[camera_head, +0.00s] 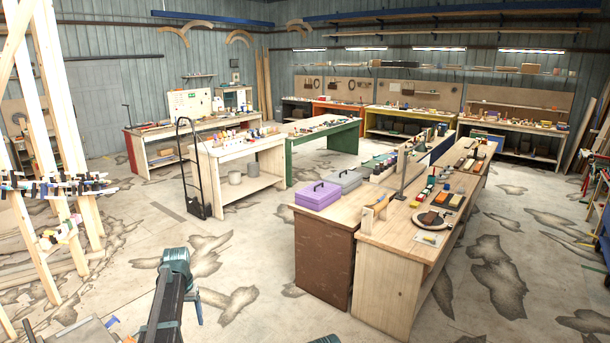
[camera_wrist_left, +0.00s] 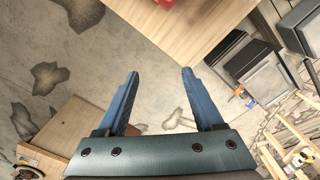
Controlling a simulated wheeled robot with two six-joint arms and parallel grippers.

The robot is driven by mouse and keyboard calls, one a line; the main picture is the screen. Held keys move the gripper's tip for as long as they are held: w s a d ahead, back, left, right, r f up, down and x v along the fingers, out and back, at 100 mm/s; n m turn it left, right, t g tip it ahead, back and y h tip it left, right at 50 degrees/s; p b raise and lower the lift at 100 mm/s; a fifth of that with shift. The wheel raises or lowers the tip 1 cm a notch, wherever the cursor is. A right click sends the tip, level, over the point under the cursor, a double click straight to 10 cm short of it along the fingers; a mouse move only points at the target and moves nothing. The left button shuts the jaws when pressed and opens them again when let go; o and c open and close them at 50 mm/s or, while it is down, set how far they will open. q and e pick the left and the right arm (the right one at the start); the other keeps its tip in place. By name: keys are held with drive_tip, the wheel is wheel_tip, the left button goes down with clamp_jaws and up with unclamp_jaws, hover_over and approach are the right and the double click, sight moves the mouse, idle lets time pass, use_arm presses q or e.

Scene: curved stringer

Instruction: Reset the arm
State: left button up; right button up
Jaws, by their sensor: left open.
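My left gripper (camera_wrist_left: 159,72) shows in the left wrist view, with its two blue fingers spread wide and nothing between them. Bare concrete floor and the edge of a wooden surface lie beyond the fingertips. In the head view my left arm (camera_head: 168,300) rises from the bottom edge, left of the middle, with a teal joint at its top. It stands over open floor, apart from the benches. Its fingers are mostly hidden there. My right gripper is not in view.
A long wooden bench (camera_head: 388,238) with tools stands right of the arm, with a purple toolbox (camera_head: 318,195) at its near left. A black hand truck (camera_head: 193,170) stands farther back. A timber rack (camera_head: 45,190) is at the left. Stained floor lies between.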

use_arm(q)
drive_tip(key=s+d+f+m+b, duration=0.2)
drive_tip(key=s+d+f+b, duration=0.9)
drive_tip(key=s+d, duration=0.3)
drive_tip(key=s+d+f+m+y+b, duration=0.1)
drive_tip(key=s+d+f+m+b, duration=0.2)
drive_tip(key=s+d+f+b, duration=0.8)
drive_tip(key=s+d, duration=0.4)
drive_tip(key=s, duration=0.1)
drive_tip(key=shift+f, duration=0.35)
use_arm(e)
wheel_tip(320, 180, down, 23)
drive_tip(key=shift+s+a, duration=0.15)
use_arm(q)
drive_tip(key=shift+d, duration=0.1)
drive_tip(key=shift+c, duration=0.3)
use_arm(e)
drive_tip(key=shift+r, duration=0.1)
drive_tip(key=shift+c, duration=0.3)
